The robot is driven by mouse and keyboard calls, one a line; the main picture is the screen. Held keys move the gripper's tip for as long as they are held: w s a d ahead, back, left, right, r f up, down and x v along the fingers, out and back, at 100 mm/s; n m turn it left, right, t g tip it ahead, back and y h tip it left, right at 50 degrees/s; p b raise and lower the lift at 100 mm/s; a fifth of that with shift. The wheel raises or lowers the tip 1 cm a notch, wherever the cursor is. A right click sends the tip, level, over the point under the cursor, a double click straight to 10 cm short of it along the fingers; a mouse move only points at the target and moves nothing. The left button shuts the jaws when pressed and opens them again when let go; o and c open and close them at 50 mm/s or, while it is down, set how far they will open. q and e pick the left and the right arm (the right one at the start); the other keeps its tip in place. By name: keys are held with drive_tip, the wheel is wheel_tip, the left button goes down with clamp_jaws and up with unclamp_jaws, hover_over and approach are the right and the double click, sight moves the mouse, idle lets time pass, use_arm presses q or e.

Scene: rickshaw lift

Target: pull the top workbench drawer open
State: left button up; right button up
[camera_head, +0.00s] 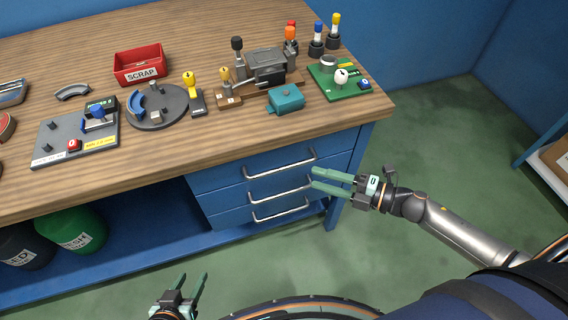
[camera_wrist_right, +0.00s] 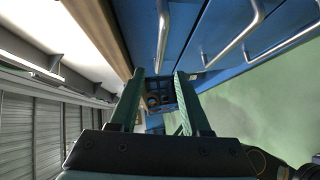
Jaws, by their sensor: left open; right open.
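The workbench has a blue drawer stack under the right part of its wooden top. The top drawer (camera_head: 231,175) looks closed and has a silver bar handle (camera_head: 281,164). My right gripper (camera_head: 314,180) is open and empty, just right of the drawer handles and in front of the drawer fronts. In the right wrist view its open fingers (camera_wrist_right: 156,100) show nothing between them at close range, and a silver handle (camera_wrist_right: 163,40) runs just beyond the fingertips. My left gripper (camera_head: 191,281) is open and empty, low over the floor, away from the drawers.
Two lower drawers have handles (camera_head: 281,189) and (camera_head: 281,213). The wooden bench top (camera_head: 220,130) holds a red scrap bin (camera_head: 140,64), a teal box (camera_head: 286,99), a green board (camera_head: 339,81) and several tools. Bins (camera_head: 75,230) stand under the bench at left. Green floor (camera_head: 430,130) is clear at right.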

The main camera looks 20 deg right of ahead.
sight(284, 166)
drive_tip(key=x, duration=1)
drive_tip(key=shift+w+a, duration=0.1)
drive_tip(key=shift+w, duration=0.15)
drive_tip(key=shift+c, duration=0.4)
clamp_jaws()
idle(0.5)
